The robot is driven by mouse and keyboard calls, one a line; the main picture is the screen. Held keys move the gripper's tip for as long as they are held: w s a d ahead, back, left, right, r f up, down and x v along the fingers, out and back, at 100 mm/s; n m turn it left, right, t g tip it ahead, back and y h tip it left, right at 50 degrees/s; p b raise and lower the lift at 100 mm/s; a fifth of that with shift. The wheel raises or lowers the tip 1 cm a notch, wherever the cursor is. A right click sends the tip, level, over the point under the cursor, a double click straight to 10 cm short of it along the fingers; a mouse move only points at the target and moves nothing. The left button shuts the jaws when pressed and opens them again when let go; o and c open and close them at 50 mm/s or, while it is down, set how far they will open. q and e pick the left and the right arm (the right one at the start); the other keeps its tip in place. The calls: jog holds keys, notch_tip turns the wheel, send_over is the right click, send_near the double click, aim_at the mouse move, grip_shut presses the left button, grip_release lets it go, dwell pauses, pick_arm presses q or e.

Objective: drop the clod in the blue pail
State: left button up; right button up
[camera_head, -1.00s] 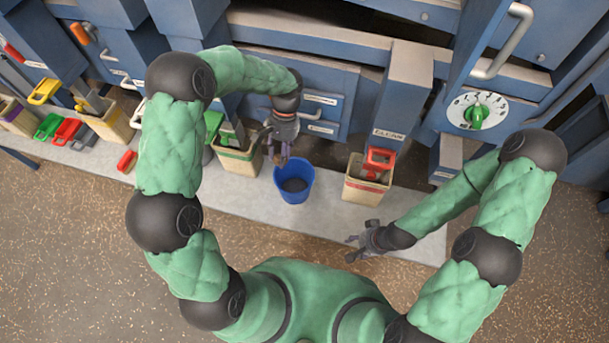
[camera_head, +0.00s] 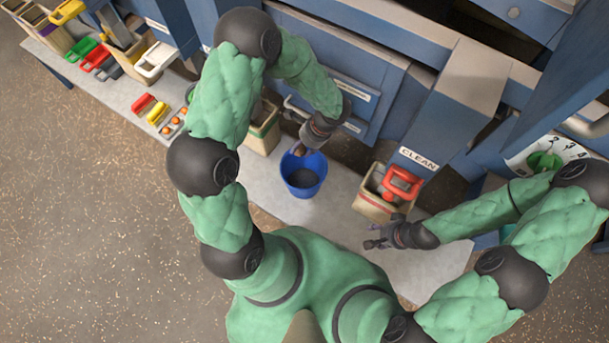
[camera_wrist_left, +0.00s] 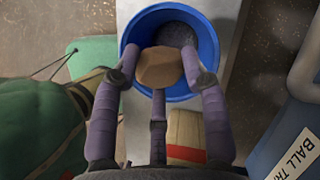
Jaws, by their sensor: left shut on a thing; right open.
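The blue pail (camera_head: 318,186) stands on the pale strip in the middle of the head view, with dark grey stuff in its bottom. My left gripper (camera_head: 298,150) is over the pail's far rim. In the left wrist view its fingers are shut on a brown clod (camera_wrist_left: 160,67), which shows in front of the mouth of the blue pail (camera_wrist_left: 211,52). In the head view the clod is small and partly hidden by the gripper. My right gripper (camera_head: 374,239) is open and empty, low and right of the pail.
A tan bin with a red handled scoop (camera_head: 402,183) stands right of the pail under the "CLEAN" chute (camera_head: 419,158). Another tan bin (camera_head: 264,133) stands left of the pail. Egg-like orange balls (camera_head: 172,121) lie farther left. The dial (camera_head: 545,160) is at right.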

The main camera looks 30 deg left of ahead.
pick_arm(q)
notch_tip(320, 180, down, 4)
jog(key=b, duration=0.2)
jog(key=shift+f+b, duration=0.1)
jog(key=shift+b, duration=0.25)
jog(key=o, duration=1.2)
jog(key=v, duration=1.2)
